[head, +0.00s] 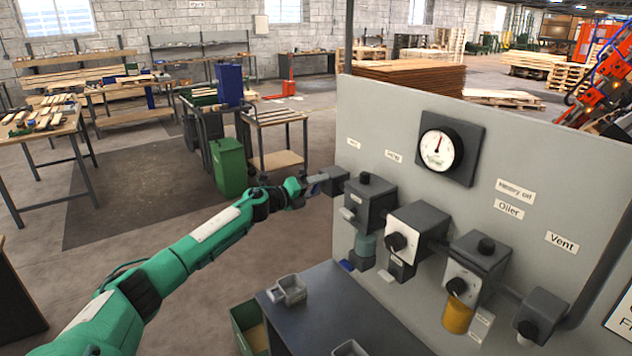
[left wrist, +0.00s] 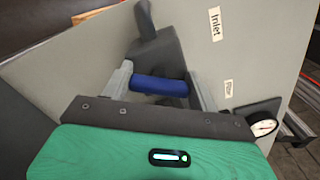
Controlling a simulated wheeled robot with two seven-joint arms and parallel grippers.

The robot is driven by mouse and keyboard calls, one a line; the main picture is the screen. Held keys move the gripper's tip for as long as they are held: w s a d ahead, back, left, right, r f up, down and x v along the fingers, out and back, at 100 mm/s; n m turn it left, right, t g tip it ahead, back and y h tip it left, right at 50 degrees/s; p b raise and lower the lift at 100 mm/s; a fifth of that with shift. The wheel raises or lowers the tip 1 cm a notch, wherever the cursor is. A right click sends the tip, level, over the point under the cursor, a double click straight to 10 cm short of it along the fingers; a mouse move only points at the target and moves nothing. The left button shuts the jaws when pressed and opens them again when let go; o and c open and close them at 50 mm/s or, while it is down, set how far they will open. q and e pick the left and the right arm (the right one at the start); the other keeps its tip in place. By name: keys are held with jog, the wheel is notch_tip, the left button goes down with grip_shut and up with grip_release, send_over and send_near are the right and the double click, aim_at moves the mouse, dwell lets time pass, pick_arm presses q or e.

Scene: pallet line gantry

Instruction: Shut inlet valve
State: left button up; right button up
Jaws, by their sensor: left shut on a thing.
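The inlet valve (left wrist: 158,55) is a dark grey block on the panel, with a blue lever handle (left wrist: 160,87) in front of it in the left wrist view. An "Inlet" label (left wrist: 215,25) is beside it. In the head view the valve body (head: 335,180) is at the panel's left edge, and its handle is hidden by my gripper. My left gripper (head: 314,184) has reached it from the left. Its two fingers stand on either side of the blue handle, shut on it. My right gripper is not in view.
The grey panel (head: 460,100) carries a pressure gauge (head: 438,150), a filter unit (head: 370,205), a regulator (head: 415,230), an oiler (head: 475,265) and a vent unit (head: 541,315). Below is a dark bench (head: 335,305) with a small grey tray (head: 288,290). Open floor lies left.

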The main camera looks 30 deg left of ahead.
pick_arm(q)
jog(key=n+p, duration=0.2)
jog(key=n, duration=0.1)
jog(key=shift+a+n+p, duration=0.1)
jog(key=shift+n+p, duration=0.5)
jog(key=shift+n, duration=0.9)
jog(key=shift+f, duration=0.1)
jog(key=o, duration=1)
